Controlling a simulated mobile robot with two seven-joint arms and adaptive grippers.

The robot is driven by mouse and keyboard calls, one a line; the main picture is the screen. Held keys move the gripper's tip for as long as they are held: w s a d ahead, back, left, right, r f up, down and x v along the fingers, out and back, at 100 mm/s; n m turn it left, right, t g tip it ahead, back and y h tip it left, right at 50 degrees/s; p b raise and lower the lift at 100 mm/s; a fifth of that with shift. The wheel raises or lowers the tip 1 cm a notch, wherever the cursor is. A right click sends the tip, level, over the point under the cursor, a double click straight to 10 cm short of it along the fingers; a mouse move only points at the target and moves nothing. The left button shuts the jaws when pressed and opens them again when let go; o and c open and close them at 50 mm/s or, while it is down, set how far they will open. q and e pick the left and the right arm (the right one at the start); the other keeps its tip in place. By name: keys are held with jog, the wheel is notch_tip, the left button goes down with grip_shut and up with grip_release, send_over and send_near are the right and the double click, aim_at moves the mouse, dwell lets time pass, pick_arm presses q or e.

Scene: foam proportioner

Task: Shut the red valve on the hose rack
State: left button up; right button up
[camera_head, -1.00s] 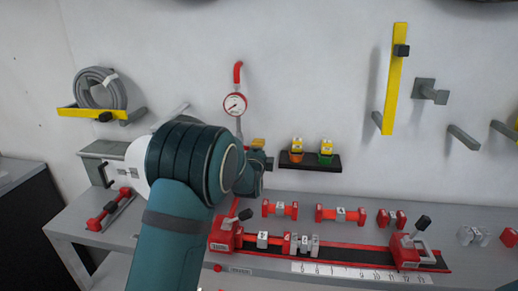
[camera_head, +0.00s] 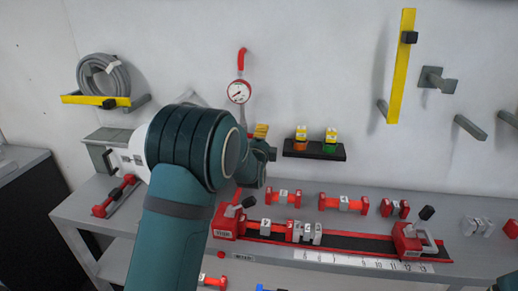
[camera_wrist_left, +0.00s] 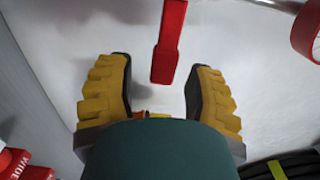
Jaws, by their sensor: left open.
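A red lever (camera_wrist_left: 169,42) shows between the finger pads of my left gripper (camera_wrist_left: 157,95) in the left wrist view. The open yellow-padded fingers stand on either side of it, with a visible gap to each. In the head view a red handle (camera_head: 241,58) sits on the wall above a round gauge (camera_head: 239,92); I cannot tell for sure that it is the same part. My left gripper (camera_head: 262,132) is below and right of that gauge, partly hidden by my arm. A coiled grey hose (camera_head: 104,74) hangs on a yellow rack (camera_head: 85,99) at the left.
A black shelf (camera_head: 313,151) with two small coloured blocks is right of my gripper. A grey bench (camera_head: 75,207) below carries red clamps and a red-black rail (camera_head: 345,243). A yellow bar (camera_head: 401,70) and grey pegs stick out from the wall at the right.

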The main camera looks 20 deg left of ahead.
pick_arm(q)
jog(key=v, duration=1.1)
jog(key=shift+d, duration=0.1)
